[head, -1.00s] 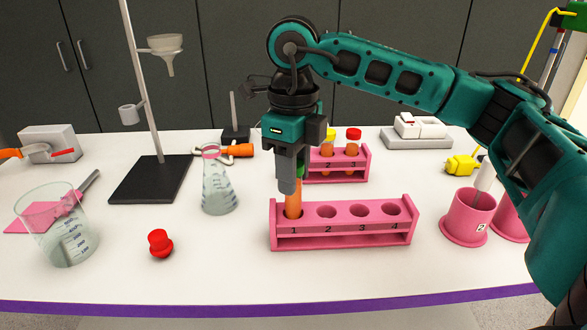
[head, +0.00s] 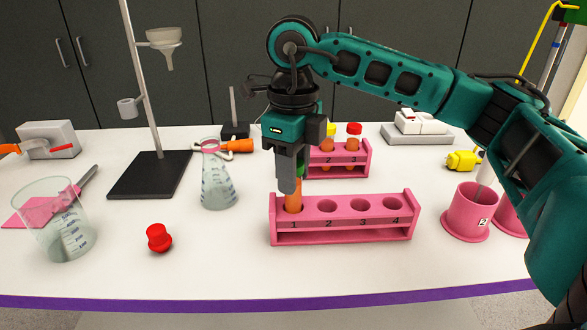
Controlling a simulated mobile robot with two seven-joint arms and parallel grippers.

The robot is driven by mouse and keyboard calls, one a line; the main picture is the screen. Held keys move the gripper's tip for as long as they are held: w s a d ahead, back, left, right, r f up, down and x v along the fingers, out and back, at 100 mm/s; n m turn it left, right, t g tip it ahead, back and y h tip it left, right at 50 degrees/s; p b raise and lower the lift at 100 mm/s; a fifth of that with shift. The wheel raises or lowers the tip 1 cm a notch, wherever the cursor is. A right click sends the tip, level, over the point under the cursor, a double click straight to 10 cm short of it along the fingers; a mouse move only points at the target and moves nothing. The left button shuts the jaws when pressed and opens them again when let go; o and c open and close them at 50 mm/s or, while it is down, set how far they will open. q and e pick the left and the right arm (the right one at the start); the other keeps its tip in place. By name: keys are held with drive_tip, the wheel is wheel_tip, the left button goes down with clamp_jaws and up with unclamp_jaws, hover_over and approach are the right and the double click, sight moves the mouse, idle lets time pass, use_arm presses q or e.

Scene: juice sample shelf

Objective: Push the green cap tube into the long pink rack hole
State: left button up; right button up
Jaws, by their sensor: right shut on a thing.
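The long pink rack (head: 343,237) stands on the white table with holes numbered 1 to 4. The green cap tube (head: 294,197), filled with orange liquid, stands upright at hole 1 with its lower end in the hole. Its green cap is mostly hidden behind the gripper fingers, with a bit of green showing at their right. My right gripper (head: 288,182) points straight down above hole 1 and is shut on the tube. Holes 2, 3 and 4 are empty. My left gripper is not in view.
A shorter pink rack (head: 363,160) with red and yellow capped tubes stands behind. A red stopper (head: 159,238), a flask (head: 218,185) and a beaker (head: 55,225) are on the left. A pink holder marked 2 (head: 466,212) is at right. The front table strip is clear.

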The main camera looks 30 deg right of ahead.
use_arm(q)
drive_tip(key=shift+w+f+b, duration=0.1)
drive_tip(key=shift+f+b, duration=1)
drive_tip(key=shift+b, duration=0.05)
use_arm(e)
drive_tip(key=shift+f, duration=1.45)
drive_tip(key=o, duration=1.1)
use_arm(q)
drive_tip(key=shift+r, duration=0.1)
use_arm(e)
drive_tip(key=shift+r, duration=0.3)
wheel_tip(320, 180, up, 11)
drive_tip(key=p, duration=0.3)
drive_tip(key=shift+r, duration=0.75)
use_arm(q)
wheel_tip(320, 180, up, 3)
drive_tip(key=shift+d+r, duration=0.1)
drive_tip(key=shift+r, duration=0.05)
